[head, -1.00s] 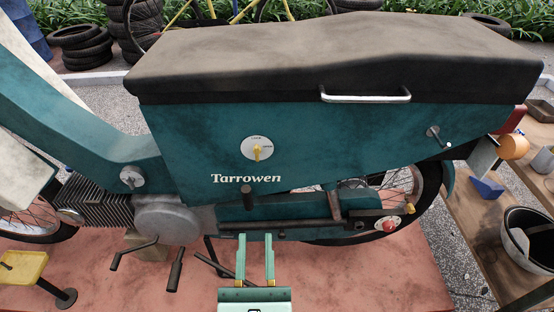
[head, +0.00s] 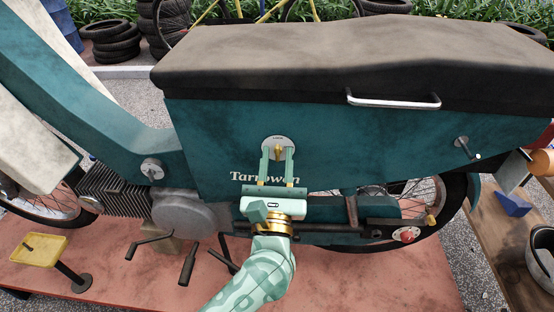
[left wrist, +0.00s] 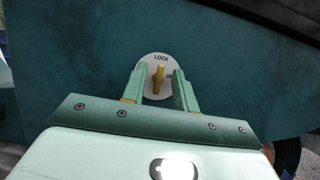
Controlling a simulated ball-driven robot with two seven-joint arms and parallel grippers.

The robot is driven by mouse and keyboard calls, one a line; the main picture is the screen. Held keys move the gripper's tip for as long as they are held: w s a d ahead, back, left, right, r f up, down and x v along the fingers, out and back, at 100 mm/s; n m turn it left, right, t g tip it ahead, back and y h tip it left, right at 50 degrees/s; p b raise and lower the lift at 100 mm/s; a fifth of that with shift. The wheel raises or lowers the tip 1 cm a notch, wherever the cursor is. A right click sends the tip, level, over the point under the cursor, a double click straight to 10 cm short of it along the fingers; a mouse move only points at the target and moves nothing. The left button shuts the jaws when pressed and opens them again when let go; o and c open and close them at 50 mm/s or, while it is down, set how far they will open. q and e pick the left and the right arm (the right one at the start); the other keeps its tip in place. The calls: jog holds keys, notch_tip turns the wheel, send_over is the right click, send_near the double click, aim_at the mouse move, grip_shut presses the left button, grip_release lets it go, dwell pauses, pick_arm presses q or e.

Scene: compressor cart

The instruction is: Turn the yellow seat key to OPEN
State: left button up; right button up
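The yellow seat key (head: 278,151) sits on a round white dial (head: 285,142) on the teal side panel, below the black seat. In the left wrist view the key (left wrist: 158,77) stands upright, in line with the word LOCK at the dial's top (left wrist: 156,60). Lettering at the dial's right is partly hidden by a finger. My left gripper (head: 277,158) is open, one finger on each side of the key. The left wrist view shows a gap between the key and each finger. My right gripper is not in view.
A silver grab handle (head: 394,103) runs along the seat's lower edge. A small crank lever (head: 466,147) sticks out at the panel's right. Pedals and a dark bar (head: 340,227) lie below. A wooden bench (head: 490,235) stands at the right.

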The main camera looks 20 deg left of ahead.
pick_arm(q)
grip_shut()
